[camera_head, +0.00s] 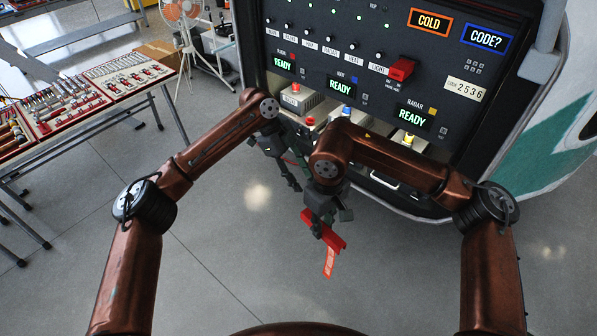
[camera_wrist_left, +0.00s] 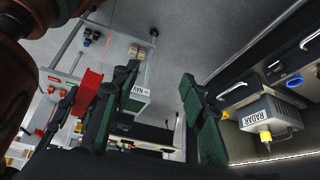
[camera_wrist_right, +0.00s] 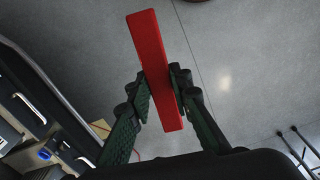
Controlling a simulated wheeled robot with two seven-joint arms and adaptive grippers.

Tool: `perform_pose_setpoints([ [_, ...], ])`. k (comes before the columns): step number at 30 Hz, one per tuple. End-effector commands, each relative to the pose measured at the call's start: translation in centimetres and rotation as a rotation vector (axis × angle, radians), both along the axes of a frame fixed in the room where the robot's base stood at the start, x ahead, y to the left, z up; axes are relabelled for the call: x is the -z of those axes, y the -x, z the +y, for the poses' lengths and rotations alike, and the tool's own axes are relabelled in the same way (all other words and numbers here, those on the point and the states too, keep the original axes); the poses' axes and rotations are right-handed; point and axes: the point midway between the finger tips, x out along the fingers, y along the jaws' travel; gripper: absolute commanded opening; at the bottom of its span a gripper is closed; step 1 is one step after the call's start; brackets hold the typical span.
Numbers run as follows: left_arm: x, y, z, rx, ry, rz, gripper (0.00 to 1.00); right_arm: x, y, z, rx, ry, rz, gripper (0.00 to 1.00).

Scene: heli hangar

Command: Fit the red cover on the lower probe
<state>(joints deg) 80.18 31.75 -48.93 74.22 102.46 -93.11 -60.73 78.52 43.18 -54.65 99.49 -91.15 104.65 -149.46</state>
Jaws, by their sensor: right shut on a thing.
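The red cover (camera_head: 320,230) hangs in my right gripper (camera_head: 325,208), with a lettered red strip (camera_head: 329,262) below it. In the right wrist view the cover (camera_wrist_right: 153,65) is a long red bar, clamped between both fingers of my right gripper (camera_wrist_right: 161,88). My left gripper (camera_head: 288,170) is just left of and above it, in front of the panel. In the left wrist view my left gripper's fingers (camera_wrist_left: 159,74) stand apart with nothing visibly held. A red piece (camera_wrist_left: 88,92) shows left of them. I cannot make out the lower probe in any view.
A dark panel (camera_head: 345,42) with READY displays stands ahead. Boxes with coloured knobs sit in its lower bay, among them the RADAR box (camera_wrist_left: 270,120). A tool table (camera_head: 100,105) and a fan (camera_head: 183,12) stand at the left. The floor (camera_head: 250,230) below the grippers is clear.

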Motion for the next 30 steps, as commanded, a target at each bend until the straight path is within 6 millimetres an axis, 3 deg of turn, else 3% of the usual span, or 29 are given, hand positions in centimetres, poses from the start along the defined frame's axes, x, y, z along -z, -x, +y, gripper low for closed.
perform_pose_setpoints([
  [1, -2.5, 1.3, -0.1, 0.074, -0.021, -0.017, 0.40, 0.0, 0.0, 0.0, 0.000, 0.000, 0.000, 0.00],
  [6, -7.7, 5.4, 0.2, 0.272, -0.078, -0.031, 0.40, 0.0, 0.0, 0.0, 0.000, 0.000, 0.000, 0.00],
  [12, -10.1, 7.8, 0.6, 0.383, -0.113, -0.031, 0.40, 0.0, 0.0, 0.0, 0.000, 0.000, 0.000, 0.00],
  [17, -9.3, 8.4, 0.4, 0.395, -0.118, -0.030, 0.40, 0.0, 0.0, 0.0, 0.000, 0.000, 0.000, 0.00],
  [30, -2.2, 10.7, -1.4, 0.392, -0.116, -0.030, 0.40, 0.0, 0.0, 0.0, 0.000, 0.000, 0.000, 0.00],
])
